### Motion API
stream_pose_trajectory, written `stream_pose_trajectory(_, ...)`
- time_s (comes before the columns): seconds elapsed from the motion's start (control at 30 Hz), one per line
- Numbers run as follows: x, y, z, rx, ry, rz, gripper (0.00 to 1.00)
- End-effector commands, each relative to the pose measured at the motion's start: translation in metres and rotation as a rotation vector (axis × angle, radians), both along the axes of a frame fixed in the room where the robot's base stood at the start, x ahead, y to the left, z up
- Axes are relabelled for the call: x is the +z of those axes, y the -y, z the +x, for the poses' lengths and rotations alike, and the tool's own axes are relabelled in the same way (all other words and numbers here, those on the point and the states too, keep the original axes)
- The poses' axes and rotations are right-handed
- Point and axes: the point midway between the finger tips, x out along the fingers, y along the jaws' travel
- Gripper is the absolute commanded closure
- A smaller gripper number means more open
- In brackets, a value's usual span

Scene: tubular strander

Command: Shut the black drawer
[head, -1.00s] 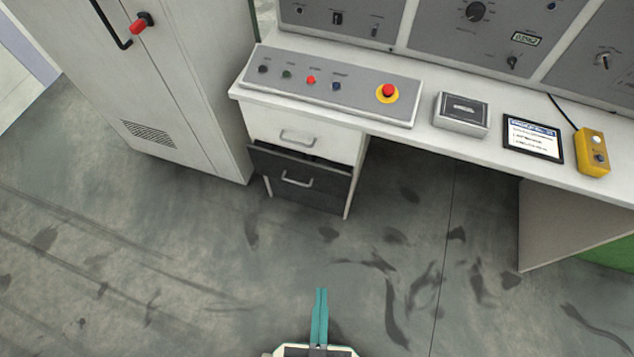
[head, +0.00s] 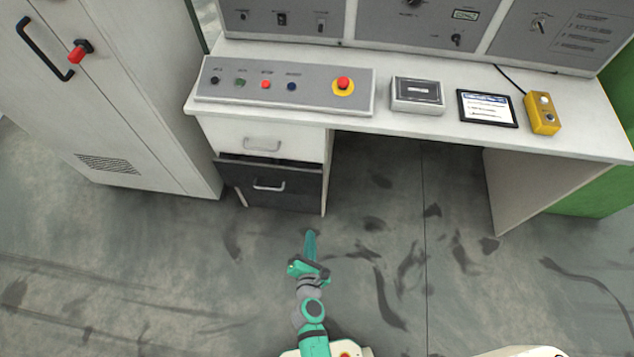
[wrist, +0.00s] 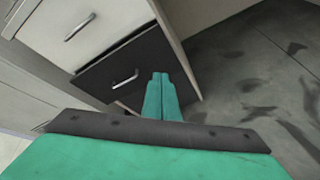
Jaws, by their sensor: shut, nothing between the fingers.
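The black drawer (head: 272,187) is the lower one under the left end of the desk. It stands partly out, with a dark gap above its front, and has a grey bar handle (head: 269,187). It also shows in the wrist view (wrist: 128,68), tilted, with its handle (wrist: 125,79). My gripper (head: 310,234) is in front of and below the drawer in the head view, apart from it. Its teal fingers (wrist: 160,78) are together and empty in the wrist view, overlapping the drawer's right part.
A white drawer (head: 263,143) sits shut above the black one. A tall grey cabinet (head: 120,110) stands to the left. The desk's side panel (head: 515,185) stands to the right, with open knee space between. The floor (head: 190,260) in front is clear.

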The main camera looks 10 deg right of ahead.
Motion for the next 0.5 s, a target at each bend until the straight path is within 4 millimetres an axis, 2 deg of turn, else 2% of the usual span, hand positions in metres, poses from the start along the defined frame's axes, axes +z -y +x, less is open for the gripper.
stream_pose_trajectory(0.03,-0.003,0.004,0.022,0.025,-0.010,-0.123,1.00)
stream_pose_trajectory(0.2,-0.006,0.016,0.069,0.089,-0.059,-0.466,1.00)
stream_pose_trajectory(0.33,-0.005,0.021,0.088,0.111,-0.080,-0.607,1.00)
stream_pose_trajectory(0.5,-0.006,0.024,0.100,0.118,-0.089,-0.659,1.00)
